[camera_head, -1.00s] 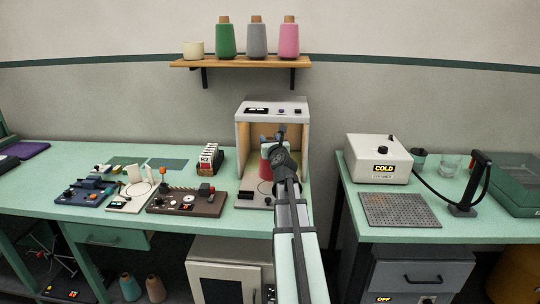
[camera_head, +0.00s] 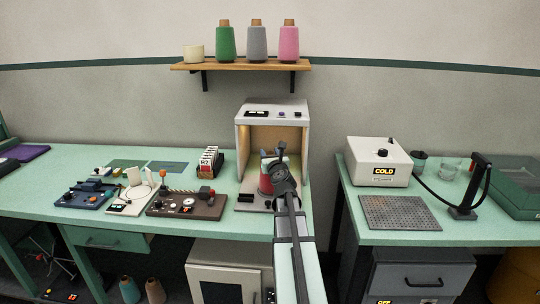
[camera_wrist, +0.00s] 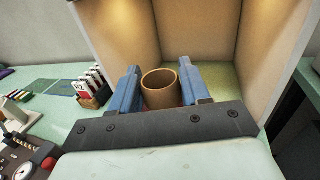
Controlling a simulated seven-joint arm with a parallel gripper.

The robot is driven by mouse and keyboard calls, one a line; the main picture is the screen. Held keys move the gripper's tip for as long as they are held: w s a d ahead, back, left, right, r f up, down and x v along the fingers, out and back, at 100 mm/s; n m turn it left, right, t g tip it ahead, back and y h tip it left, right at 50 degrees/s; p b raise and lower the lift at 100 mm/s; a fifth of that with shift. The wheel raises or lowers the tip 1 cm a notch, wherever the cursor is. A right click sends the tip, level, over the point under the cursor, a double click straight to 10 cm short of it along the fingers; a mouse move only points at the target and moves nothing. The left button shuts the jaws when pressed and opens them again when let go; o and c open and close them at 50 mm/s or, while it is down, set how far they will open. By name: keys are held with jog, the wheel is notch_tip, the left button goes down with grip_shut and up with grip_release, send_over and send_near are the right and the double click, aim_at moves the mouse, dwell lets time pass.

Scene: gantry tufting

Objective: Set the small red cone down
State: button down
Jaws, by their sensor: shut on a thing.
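The small red cone (camera_head: 265,184) is in the mouth of the open-fronted grey booth (camera_head: 242,150), upright or nearly so. My gripper (camera_head: 270,163) is shut on it from above, and my wrist hides part of its right side. In the wrist view the cone's brown tube top (camera_wrist: 160,86) sits between the two blue fingers (camera_wrist: 160,88), with a little red below it. The cone's foot is close to the booth's grey base (camera_head: 249,199). I cannot tell whether it touches.
The booth's side walls stand close on both sides. To the left are a card holder (camera_head: 209,162) and a brown device (camera_head: 185,205) with knobs. A shelf (camera_head: 240,65) with several yarn cones hangs above. A gap separates the right bench (camera_head: 440,228).

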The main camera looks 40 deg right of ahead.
jog(key=shift+f, duration=0.15)
jog(key=c, duration=0.5)
grip_release()
jog(key=shift+v, duration=3.75)
